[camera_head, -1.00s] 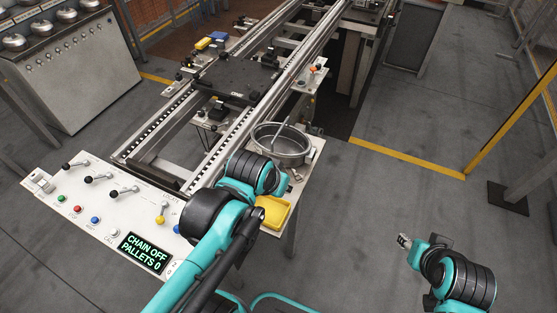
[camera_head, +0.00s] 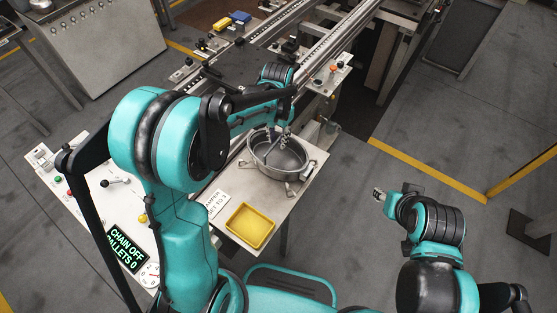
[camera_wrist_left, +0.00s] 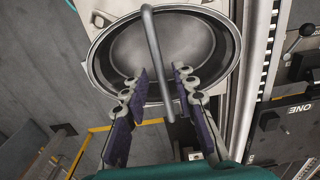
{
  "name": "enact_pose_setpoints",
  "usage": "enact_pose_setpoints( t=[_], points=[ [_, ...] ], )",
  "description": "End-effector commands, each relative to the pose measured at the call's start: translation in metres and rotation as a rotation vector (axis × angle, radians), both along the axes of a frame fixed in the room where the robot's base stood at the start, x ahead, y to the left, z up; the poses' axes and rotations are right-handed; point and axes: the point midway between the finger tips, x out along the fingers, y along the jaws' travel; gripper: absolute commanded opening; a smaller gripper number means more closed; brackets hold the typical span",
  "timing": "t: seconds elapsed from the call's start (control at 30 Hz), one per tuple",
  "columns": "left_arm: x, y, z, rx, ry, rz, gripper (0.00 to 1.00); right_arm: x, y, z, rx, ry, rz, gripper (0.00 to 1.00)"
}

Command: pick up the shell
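The shell is a round grey metal bowl (camera_head: 284,163) on a white table, open side up. In the left wrist view the shell (camera_wrist_left: 110,62) fills the upper middle, and a bar handle (camera_wrist_left: 153,45) spans its opening. My left gripper (camera_head: 284,136) reaches over the shell from above. In the wrist view its two fingers (camera_wrist_left: 160,82) are apart, with the bar between them and a gap on each side. My right gripper (camera_head: 378,195) is away to the right over the floor; its fingers are too small to read.
A yellow tray (camera_head: 250,226) sits on the near part of the white table (camera_head: 283,202). A control panel (camera_head: 110,205) with levers and a "CHAIN OFF" display is at the left. Conveyor rails (camera_head: 335,42) run behind the shell. Open floor lies to the right.

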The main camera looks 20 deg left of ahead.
Motion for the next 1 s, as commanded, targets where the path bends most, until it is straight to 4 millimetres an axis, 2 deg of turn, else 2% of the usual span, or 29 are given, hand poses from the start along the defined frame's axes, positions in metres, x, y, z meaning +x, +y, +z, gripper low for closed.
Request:
enact_pose_setpoints(
  t=[0.37,0.6,0.63,0.73,1.0],
  points=[
    [0.0,0.002,-0.051,0.0,-0.001,0.001,0.27,0.0,0.0,-0.023,0.0,0.0,0.0,0.4],
    [0.0,0.002,-0.053,-0.001,-0.002,0.001,0.27,0.0,0.0,-0.022,0.0,0.0,0.0,0.4],
    [0.0,0.002,-0.053,-0.001,-0.002,0.001,0.25,0.0,0.0,-0.022,0.0,0.0,0.0,0.4],
    [0.0,0.002,-0.053,-0.001,-0.002,0.001,0.0,0.0,0.0,-0.022,0.0,0.0,0.0,0.4],
    [0.0,0.002,-0.052,-0.001,-0.002,0.001,0.0,0.0,0.0,-0.022,0.0,0.0,0.0,0.4]
  ],
)
